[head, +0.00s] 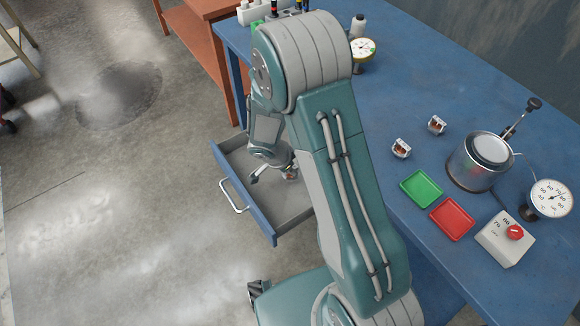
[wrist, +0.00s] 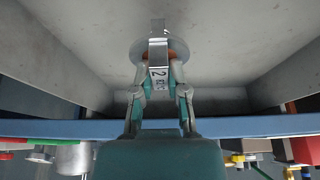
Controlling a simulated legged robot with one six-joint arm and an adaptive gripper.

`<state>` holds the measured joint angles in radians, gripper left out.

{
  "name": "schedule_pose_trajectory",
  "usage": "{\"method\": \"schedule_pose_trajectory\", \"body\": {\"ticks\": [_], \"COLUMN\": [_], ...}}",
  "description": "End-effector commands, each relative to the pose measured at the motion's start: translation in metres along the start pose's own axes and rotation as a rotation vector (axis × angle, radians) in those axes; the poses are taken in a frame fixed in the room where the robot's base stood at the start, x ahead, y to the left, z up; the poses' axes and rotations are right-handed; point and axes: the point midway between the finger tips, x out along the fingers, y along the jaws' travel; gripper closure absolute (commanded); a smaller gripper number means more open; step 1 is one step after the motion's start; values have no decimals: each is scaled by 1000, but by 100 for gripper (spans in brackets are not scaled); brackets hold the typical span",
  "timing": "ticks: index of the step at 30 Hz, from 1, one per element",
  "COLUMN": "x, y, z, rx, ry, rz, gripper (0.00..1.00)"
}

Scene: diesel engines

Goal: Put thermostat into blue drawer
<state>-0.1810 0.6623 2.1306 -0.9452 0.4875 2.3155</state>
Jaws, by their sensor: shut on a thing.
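The blue drawer (head: 245,205) is pulled out from the blue workbench, and its grey inside looks empty. My gripper (head: 275,173) points down over the drawer's opening. In the wrist view my gripper (wrist: 159,78) is shut on a metal thermostat (wrist: 157,48) with a round flange, a copper-coloured part and a "2" label. The thermostat also shows small beside the fingers in the head view (head: 291,173). I cannot tell whether the thermostat touches the drawer floor.
Two similar thermostats (head: 401,148) (head: 437,125) stand on the blue workbench (head: 420,80). Near them are a green tray (head: 422,188), a red tray (head: 452,218), a metal pot (head: 478,165), a dial gauge (head: 550,199) and a control box (head: 505,240). The floor left of the drawer is clear.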

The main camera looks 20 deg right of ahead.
Motion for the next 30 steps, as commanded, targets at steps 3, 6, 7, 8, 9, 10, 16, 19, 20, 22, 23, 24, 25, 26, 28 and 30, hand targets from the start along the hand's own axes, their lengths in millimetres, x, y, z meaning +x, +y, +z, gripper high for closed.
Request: {"method": "schedule_pose_trajectory", "body": {"ticks": [3,6,7,8,9,10,16,19,20,22,23,24,25,26,28,30], "x": [1,1,1,1,1,1,0,-4,-7,-17,-22,-30,-36,-42,-57,-71], "y": [0,0,0,0,0,0,0,-1,-1,-1,-2,-2,-2,-1,-1,-1], "z": [0,0,0,0,0,0,0,-2,-3,-5,-5,-4,-4,-4,-4,-4], "rx": [1,1,1,1,1,1,1,2,4,3,3,3,1,2,2,1], "ry": [0,0,0,0,0,0,0,0,0,0,1,1,1,0,1,0], "rz": [-1,-1,-1,-1,-1,-1,-1,-3,-4,-5,-6,-7,-8,-6,-7,-7], "gripper": [100,47,47,47,47,47,47,47,47,47,47,47,47,47,47,47]}}
